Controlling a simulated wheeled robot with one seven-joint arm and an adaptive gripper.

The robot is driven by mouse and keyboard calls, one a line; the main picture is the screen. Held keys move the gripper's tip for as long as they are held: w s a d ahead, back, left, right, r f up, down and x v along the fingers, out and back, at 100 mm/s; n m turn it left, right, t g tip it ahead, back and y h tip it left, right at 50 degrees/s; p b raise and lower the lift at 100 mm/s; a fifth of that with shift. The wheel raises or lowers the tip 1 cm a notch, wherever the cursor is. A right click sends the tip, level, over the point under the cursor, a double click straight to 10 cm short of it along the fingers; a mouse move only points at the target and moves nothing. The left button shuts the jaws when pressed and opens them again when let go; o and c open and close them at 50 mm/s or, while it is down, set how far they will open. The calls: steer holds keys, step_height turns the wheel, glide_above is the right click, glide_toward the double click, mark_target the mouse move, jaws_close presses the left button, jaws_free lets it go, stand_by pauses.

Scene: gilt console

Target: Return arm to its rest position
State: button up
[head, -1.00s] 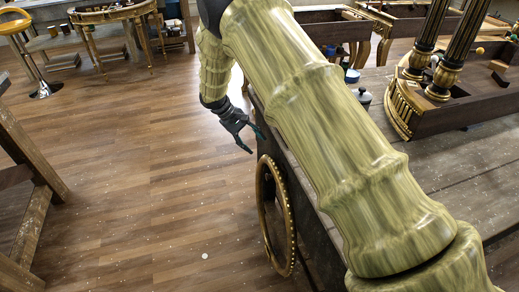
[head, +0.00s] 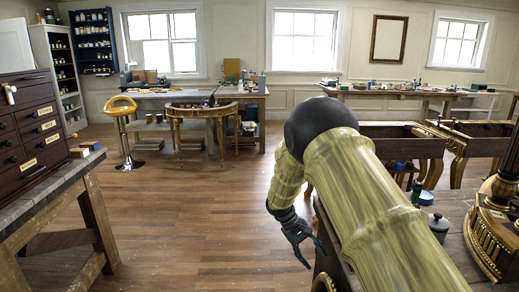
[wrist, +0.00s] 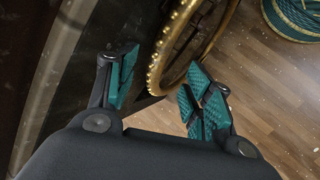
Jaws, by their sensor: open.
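My gripper (head: 307,252) hangs at the end of my pale green arm, left of the workbench at the right, above the wooden floor. In the wrist view my gripper (wrist: 160,95) is open, its teal-padded fingers apart, with nothing between them. A round gilt frame (wrist: 190,45) with a beaded edge shows just beyond the fingers. In the head view a small part of this gilt frame (head: 323,283) shows at the bottom edge, beside the bench; the rest is cut off.
The workbench at the right (head: 455,210) carries jars (head: 438,225) and a gilt console part (head: 485,235). A drawer chest (head: 30,125) stands on a bench at the left. A yellow stool (head: 120,107) is farther back. The floor (head: 190,200) between is clear.

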mark_target(326, 277)
steer(key=x, duration=0.9)
steer(key=shift+s+d+f, duration=0.1)
steer(key=shift+d+f, duration=0.15)
steer(key=shift+f, duration=0.05)
steer(key=shift+a+r, duration=0.15)
steer(key=shift+r, duration=0.15)
steer(key=v, duration=1.2)
steer(key=x, duration=1.2)
steer(key=shift+f, duration=0.2)
steer(key=shift+a+r, duration=0.1)
steer(key=shift+r, duration=0.2)
steer(key=a, duration=0.8)
steer(key=shift+a+r+p, duration=0.15)
steer(key=shift+r+p, duration=0.25)
steer(key=shift+r, duration=0.1)
steer(key=shift+s, duration=0.15)
